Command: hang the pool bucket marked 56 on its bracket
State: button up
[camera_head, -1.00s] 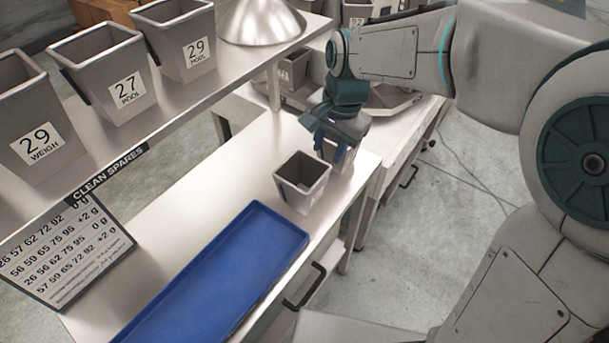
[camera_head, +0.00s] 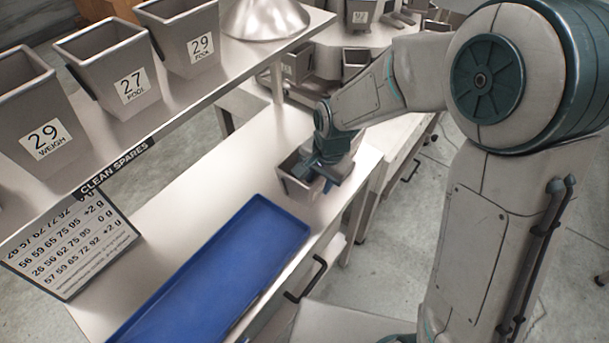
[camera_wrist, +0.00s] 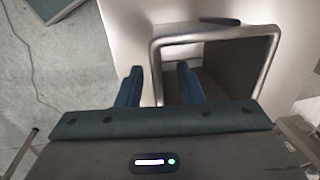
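A grey open-topped bucket (camera_head: 293,185) stands on the metal bench beyond the blue tray. No number shows on its visible sides, so I cannot tell whether it is marked 56. My gripper (camera_head: 335,178) is at the bucket's right side and partly hides it. In the wrist view the bucket's rim (camera_wrist: 213,33) is large. My gripper's two fingers (camera_wrist: 160,84) are apart, with the bucket's near-left wall edge showing between them; I see no contact. A second grey bucket stood just behind in the earlier view and is now mostly hidden by my arm. I cannot make out an empty bracket.
A blue tray (camera_head: 215,268) lies along the bench. The shelf (camera_head: 210,95) above holds buckets marked 29 WEIGH (camera_head: 40,120), 27 POOL (camera_head: 110,75) and 29 POOL (camera_head: 185,40), and a metal cone (camera_head: 265,15). A number sign (camera_head: 70,245) leans at left. Further buckets (camera_head: 358,15) are at the back.

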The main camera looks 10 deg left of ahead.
jog(key=shift+f+b, duration=0.3)
jog(key=shift+b, duration=0.05)
dwell(0.5)
grip_shut()
